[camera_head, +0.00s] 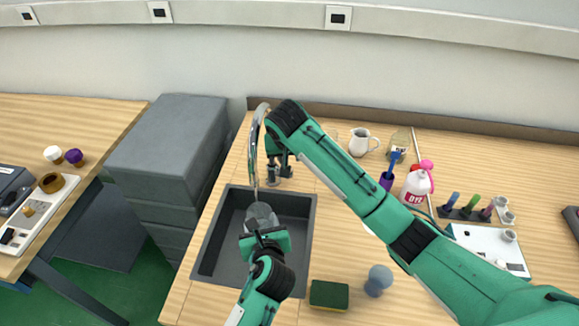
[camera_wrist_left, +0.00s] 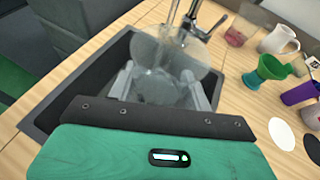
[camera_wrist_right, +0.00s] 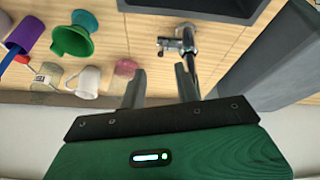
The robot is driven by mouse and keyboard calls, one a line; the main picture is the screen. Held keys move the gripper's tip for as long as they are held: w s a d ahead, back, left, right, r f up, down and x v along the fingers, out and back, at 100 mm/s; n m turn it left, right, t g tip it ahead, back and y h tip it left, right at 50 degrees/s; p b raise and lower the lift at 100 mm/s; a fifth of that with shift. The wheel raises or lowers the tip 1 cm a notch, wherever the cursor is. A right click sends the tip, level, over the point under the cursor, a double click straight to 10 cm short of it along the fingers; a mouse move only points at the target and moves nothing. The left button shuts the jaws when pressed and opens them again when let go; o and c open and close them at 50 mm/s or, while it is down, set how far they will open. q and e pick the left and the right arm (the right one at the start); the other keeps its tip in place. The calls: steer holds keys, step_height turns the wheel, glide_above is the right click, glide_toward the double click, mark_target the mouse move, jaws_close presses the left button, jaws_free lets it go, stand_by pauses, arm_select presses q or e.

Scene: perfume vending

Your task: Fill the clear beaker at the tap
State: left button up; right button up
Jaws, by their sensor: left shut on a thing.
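The clear beaker (camera_head: 262,217) is over the dark sink (camera_head: 212,245), under the chrome tap (camera_head: 261,108). My left gripper (camera_head: 264,232) is shut on the beaker, one finger on each side. In the left wrist view the beaker (camera_wrist_left: 165,62) is open towards the tap, somewhat tilted in the picture. A pale streak runs from the spout towards the beaker and looks like water; the fill level is unclear. My right gripper (camera_wrist_right: 160,82) is open at the tap's base, by the tap handle (camera_wrist_right: 171,43); whether it touches the handle is unclear.
A sponge (camera_head: 329,295) and a blue-grey knobbed object (camera_head: 378,280) lie right of the sink. A white mug (camera_head: 362,142), a purple cup (camera_head: 387,180) and a white bottle (camera_head: 415,187) stand behind my right arm. Grey boxes (camera_head: 168,150) stand left of the sink.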

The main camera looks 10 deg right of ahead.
steer(key=shift+m, duration=0.4)
steer(key=x, duration=0.7)
steer(key=shift+w+f, duration=0.1)
steer(key=shift+f, duration=0.25)
jaws_close()
